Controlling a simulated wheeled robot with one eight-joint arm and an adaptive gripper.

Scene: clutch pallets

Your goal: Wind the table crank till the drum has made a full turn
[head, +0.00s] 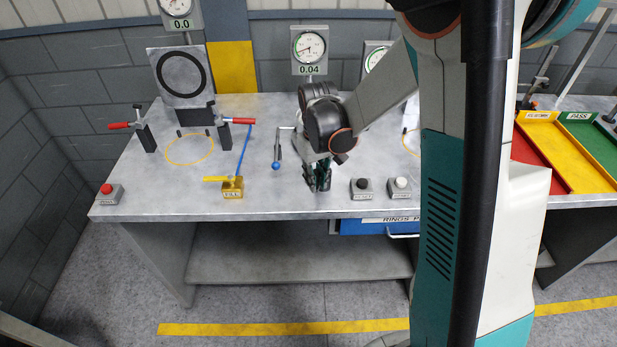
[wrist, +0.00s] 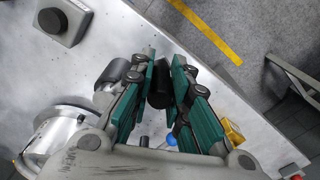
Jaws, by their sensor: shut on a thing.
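My gripper (head: 318,184) is low over the front part of the grey metal table (head: 285,203), left of two button boxes. In the wrist view its teal-padded fingers (wrist: 160,92) are shut on a black cylindrical crank grip (wrist: 159,86), which stands between them. A shiny metal cylinder (wrist: 62,132), which looks like the drum, is at the left of the wrist view, partly cut off by my gripper body. In the head view my wrist and fingers hide the crank and drum. I cannot tell the drum's angle.
A blue-knobbed lever (head: 275,165) stands close left of my gripper. Farther left are a yellow valve box (head: 232,188) and a red button box (head: 109,194). A black-button box (head: 362,188) and white-button box (head: 399,187) are close right. A dial (head: 309,47) reading 0.04 stands behind.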

